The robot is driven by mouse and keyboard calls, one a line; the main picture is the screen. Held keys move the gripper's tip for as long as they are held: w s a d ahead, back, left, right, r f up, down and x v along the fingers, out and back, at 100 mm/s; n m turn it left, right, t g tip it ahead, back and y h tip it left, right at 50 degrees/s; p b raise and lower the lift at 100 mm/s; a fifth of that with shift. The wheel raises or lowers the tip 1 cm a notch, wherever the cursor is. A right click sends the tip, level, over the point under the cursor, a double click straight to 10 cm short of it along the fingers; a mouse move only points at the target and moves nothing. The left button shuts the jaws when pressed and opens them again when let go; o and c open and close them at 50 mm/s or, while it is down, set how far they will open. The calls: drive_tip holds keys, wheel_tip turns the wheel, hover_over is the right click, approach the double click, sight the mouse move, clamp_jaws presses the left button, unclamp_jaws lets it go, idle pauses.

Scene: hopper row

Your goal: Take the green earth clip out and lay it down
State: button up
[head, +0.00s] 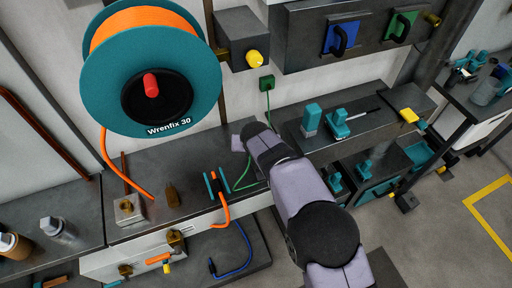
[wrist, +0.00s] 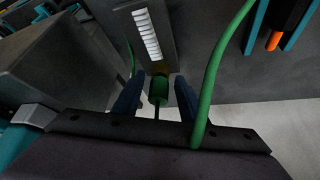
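The green earth clip (wrist: 158,88) shows in the wrist view between the two dark blue fingers of my gripper (wrist: 157,92). The fingers are apart, with a gap on each side of the clip, so my gripper is open around it. The clip's far end meets a dull brass-coloured part (wrist: 161,69) at the foot of a grey block; how it is seated there I cannot tell. A green cable (wrist: 212,75) passes close on the right of the fingers.
A teal reel of orange cable (head: 95,75) hangs at the left. An orange cable end sits in a teal holder (head: 211,184) on the bench (head: 188,196). Brass and metal fittings (head: 128,208) stand left of it. Teal tools (head: 312,118) stand right of my arm.

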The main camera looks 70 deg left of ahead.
drive_tip(key=shift+r, duration=0.1)
idle(0.3)
drive_tip(key=b+v, duration=0.2)
drive_tip(key=v, duration=0.5)
idle(0.3)
